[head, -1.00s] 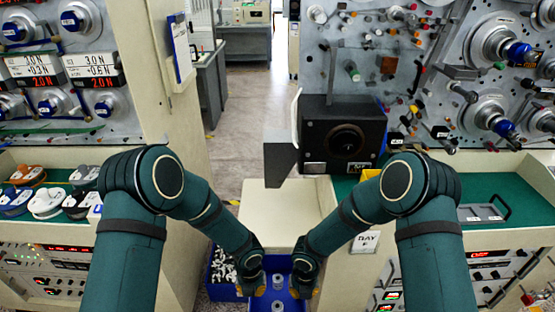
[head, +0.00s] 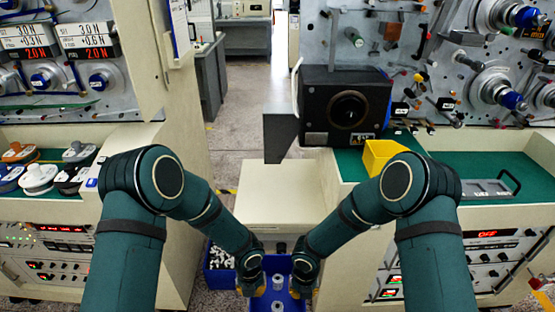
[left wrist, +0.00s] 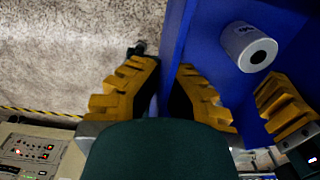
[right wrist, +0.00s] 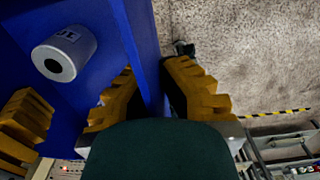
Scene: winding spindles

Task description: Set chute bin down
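The blue chute bin (head: 268,305) is at the bottom middle of the head view, between my two grippers. The bin's underside is hidden.
Another blue container (head: 218,258) with black and white parts is left of my left gripper. A cream box top (head: 278,190) lies ahead, below a black device (head: 345,108). A yellow bin (head: 384,155) is on the green counter at right. Speckled floor shows beside the bin walls.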

